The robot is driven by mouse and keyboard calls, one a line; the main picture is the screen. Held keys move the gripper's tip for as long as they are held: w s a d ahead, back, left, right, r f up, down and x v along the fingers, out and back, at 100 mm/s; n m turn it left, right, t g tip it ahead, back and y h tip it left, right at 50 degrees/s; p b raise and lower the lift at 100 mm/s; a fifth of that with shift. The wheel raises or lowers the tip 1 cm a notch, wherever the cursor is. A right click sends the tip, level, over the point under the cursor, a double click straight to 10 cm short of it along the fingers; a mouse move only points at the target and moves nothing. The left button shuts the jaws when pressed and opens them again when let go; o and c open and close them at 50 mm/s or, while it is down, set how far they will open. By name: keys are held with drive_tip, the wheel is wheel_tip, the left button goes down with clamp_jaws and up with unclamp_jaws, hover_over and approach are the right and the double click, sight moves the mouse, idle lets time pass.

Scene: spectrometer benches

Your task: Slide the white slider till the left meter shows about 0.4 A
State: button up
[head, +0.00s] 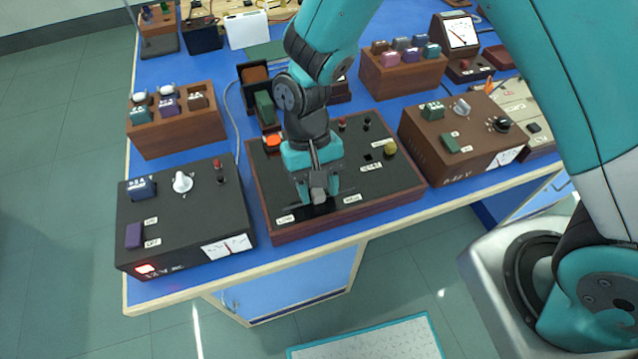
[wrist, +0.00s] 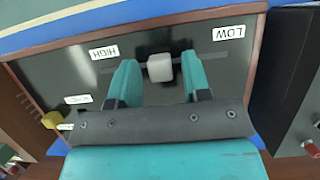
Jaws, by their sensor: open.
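The white slider (wrist: 160,68) sits in a dark slot between the HIGH label (wrist: 104,52) and the LOW label (wrist: 229,33). My gripper (wrist: 158,64) is open, with one teal finger on each side of the slider. In the wrist view a gap shows at both sides, and the slider looks ungripped. In the head view my gripper (head: 318,190) is low over the front of the wooden-framed black panel (head: 400,170) and mostly hides the slider. The left meter (head: 228,246) is on the front of the left black box; its reading is too small to tell.
The left black box (head: 200,208) has a white knob (head: 182,182) and a lit red lamp (head: 146,268). A brown box (head: 465,135) with another meter (head: 503,157) stands at the right. Wooden blocks with colored pieces stand behind. The bench's front edge (head: 370,236) is close.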

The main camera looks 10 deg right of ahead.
idle(0.3)
drive_tip(key=v, duration=1.7)
drive_tip(key=shift+r, duration=0.1)
drive_tip(key=s+d+r+n+t+y, duration=0.2)
drive_tip(key=s+d+r+n, duration=0.1)
drive_tip(key=s, duration=0.5)
drive_tip(key=s+d+r+n+t+y, duration=0.2)
drive_tip(key=s+d+r+n, duration=0.1)
drive_tip(key=s, duration=0.5)
drive_tip(key=shift+s+d+r+y, duration=0.3)
drive_tip(key=shift+d+r, duration=0.45)
drive_tip(key=shift+r, duration=0.15)
